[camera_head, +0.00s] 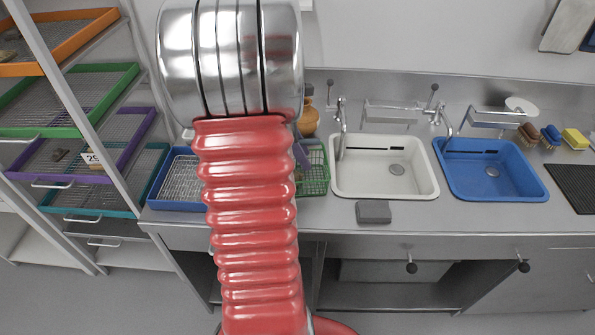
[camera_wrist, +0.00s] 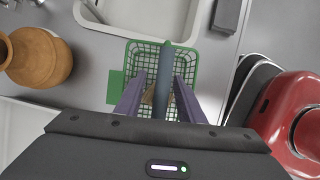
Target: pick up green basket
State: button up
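The green basket (camera_wrist: 190,62) is a wire-mesh basket on the steel counter, below my gripper in the wrist view. A dark bar with a green end (camera_wrist: 165,50), perhaps its handle, crosses over its middle. My gripper (camera_wrist: 160,85) is open, its two purple fingers on either side of the bar with gaps; I cannot tell how far down they reach. Something brownish (camera_wrist: 147,96) lies in the basket, partly hidden. In the head view the basket (camera_head: 318,176) is partly hidden behind my red arm, with a purple finger (camera_head: 301,156) over it.
A white sink (camera_head: 385,185) is right of the basket, then a blue sink (camera_head: 490,190). A grey block (camera_head: 373,212) lies at the counter's front. A blue tray (camera_head: 180,180) is to the left. An orange-brown jar (camera_wrist: 38,58) stands close by.

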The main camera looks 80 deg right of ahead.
jog(key=shift+f, duration=0.1)
dwell(0.3)
grip_shut()
